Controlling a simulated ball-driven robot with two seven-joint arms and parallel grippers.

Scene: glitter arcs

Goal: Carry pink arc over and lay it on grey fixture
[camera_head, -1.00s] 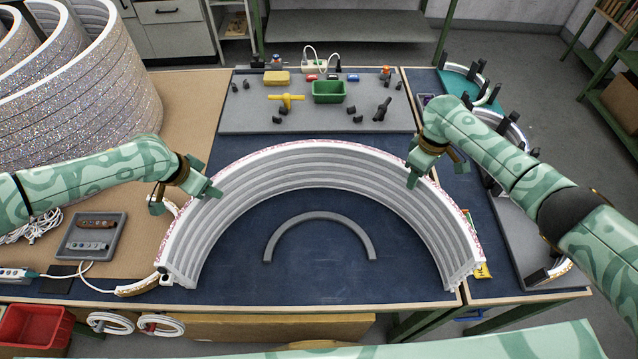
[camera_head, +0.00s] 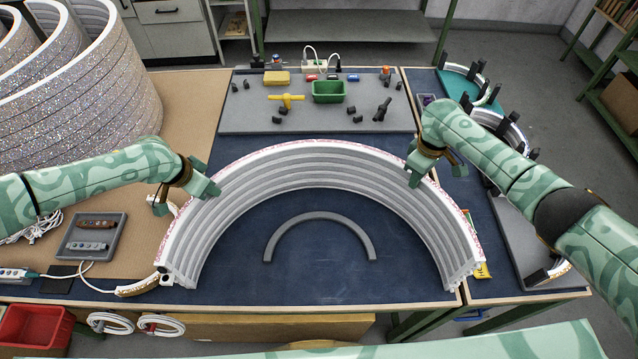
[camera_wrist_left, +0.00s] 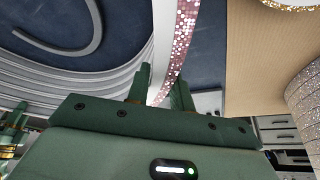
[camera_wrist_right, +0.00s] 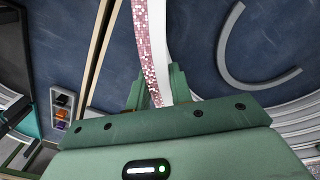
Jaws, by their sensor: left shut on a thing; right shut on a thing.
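The pink arc (camera_head: 262,152) is a wide white half-ring with pink glitter on its outer face. It lies along the top outer edge of a stack of grey-white arcs (camera_head: 300,178) in the head view; I cannot tell whether it touches the stack. My left gripper (camera_head: 208,192) is shut on its left side, and the pink band runs between the fingers in the left wrist view (camera_wrist_left: 178,50). My right gripper (camera_head: 412,178) is shut on its right side, also seen in the right wrist view (camera_wrist_right: 150,60). The grey fixture (camera_head: 507,222) with black posts lies on the right table.
A small grey arc (camera_head: 320,216) lies on the blue mat inside the stack. A grey tool board (camera_head: 240,118) with a green bin (camera_head: 329,91) stands behind. Large glitter rings (camera_head: 75,95) stand at the left. A teal fixture (camera_head: 460,84) is at the back right.

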